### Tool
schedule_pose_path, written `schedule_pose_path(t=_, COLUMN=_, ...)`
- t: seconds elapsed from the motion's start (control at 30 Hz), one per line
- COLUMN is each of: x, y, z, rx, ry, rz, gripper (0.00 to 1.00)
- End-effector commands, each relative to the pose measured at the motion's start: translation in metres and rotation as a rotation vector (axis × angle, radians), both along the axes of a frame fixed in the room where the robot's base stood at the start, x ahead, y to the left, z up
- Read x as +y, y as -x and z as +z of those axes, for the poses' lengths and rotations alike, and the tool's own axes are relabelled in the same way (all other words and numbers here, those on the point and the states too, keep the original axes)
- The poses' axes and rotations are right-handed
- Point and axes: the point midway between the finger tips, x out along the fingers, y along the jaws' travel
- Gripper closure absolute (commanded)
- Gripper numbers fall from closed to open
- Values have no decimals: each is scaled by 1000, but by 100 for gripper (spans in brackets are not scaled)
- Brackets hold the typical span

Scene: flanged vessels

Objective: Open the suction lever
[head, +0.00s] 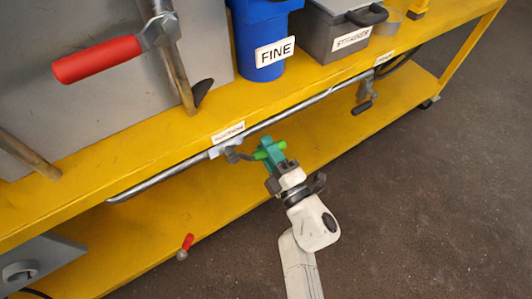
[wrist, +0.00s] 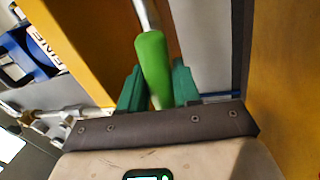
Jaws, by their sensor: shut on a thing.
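The suction lever shows as a bright green grip (head: 261,155) beside a grey valve (head: 221,150) on the pipe along the yellow shelf's front edge. A small white label (head: 228,132), too small to read surely, sits just above that valve. My gripper (head: 271,153) has teal fingers and is shut on the green grip, which sticks out on both sides of them. In the wrist view, the green grip (wrist: 153,60) runs between the two teal fingers, with a metal rod beyond it. The fingers hide part of the grip.
A blue container labelled FINE (head: 262,35) and a grey strainer box (head: 340,32) stand on the upper shelf. A big red-handled lever (head: 97,60) is at upper left. Another dark-handled valve (head: 362,105) hangs further right. The floor at right is clear.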

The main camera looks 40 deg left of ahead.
Motion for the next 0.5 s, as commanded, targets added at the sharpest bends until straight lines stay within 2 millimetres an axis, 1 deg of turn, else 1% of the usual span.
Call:
schedule_pose_path(t=0.2, x=0, y=0, z=9, rx=-93, ry=37, rz=2, gripper=100)
schedule_pose_path(t=0.5, x=0, y=1, z=12, rx=-141, ry=57, rz=3, gripper=100)
